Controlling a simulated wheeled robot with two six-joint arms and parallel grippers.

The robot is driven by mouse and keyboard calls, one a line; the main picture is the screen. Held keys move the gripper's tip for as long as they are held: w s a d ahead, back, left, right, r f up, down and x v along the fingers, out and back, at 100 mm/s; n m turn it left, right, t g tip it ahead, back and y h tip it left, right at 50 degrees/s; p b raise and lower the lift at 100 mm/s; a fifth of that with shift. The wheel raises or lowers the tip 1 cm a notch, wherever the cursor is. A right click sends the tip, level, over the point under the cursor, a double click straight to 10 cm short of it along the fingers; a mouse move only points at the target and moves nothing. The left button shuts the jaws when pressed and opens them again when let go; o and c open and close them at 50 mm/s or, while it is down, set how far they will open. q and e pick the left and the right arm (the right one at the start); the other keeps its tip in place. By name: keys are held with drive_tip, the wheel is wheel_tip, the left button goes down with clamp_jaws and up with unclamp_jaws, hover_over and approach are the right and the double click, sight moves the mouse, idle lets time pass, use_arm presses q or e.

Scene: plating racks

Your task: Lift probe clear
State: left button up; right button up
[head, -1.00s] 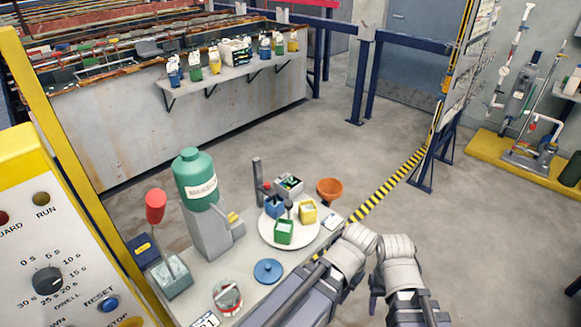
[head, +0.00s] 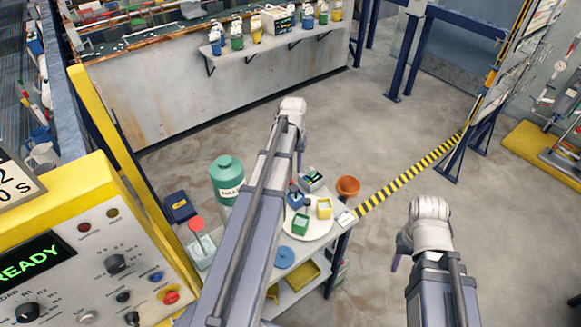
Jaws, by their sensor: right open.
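A small dark upright piece (head: 308,202), possibly the probe, stands at the green cup (head: 300,224); I cannot tell whether it is inside. The green cup, a blue cup (head: 294,198) and a yellow cup (head: 324,208) sit on a round white plate (head: 312,234) on the table. A small meter box (head: 311,178) stands behind them.
A green bottle (head: 226,174) and a red-topped lever (head: 196,224) stand left. A blue lid (head: 285,257) lies near the front edge. A yellow control panel (head: 90,250) fills the lower left.

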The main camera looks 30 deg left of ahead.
sight(291, 189)
use_arm(q)
drive_tip(key=shift+a+r, duration=0.25)
drive_tip(key=shift+a, duration=0.3)
wheel_tip(291, 189, down, 8)
drive_tip(key=b, duration=0.8)
clamp_jaws()
drive_tip(key=shift+r, duration=0.1)
idle(0.9)
